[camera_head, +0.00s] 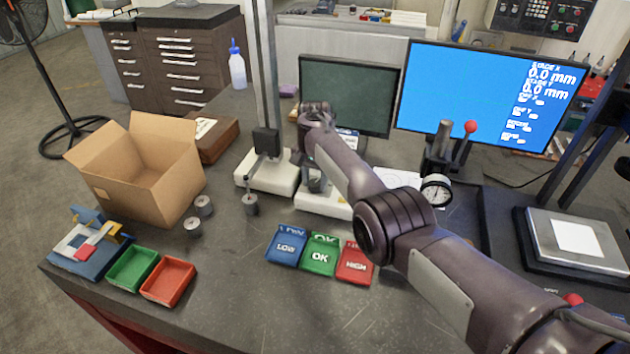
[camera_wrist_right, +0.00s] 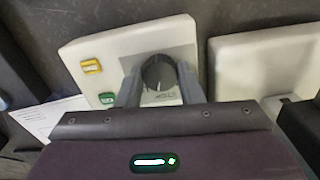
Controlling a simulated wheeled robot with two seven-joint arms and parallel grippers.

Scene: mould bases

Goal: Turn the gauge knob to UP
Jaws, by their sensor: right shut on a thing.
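The gauge knob (camera_wrist_right: 158,71) is a round black knob on a grey label plate of a white base (camera_wrist_right: 98,48) in the right wrist view. A short white pointer line shows on the knob; the plate's lettering is too small to read. My right gripper (camera_wrist_right: 158,84) has one finger on each side of the knob and is shut on it. In the head view the white base (camera_head: 322,204) stands mid-table, and my right gripper (camera_head: 317,181) reaches down to it, with my arm hiding most of the knob. My left gripper is in neither view.
A second white base (camera_head: 262,178) with a column stands close to the left. Blue, green and red bins (camera_head: 320,262) lie in front. A dial gauge (camera_head: 437,190) stands right, a cardboard box (camera_head: 140,175) left. Yellow (camera_wrist_right: 91,66) and green (camera_wrist_right: 107,98) buttons sit beside the knob.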

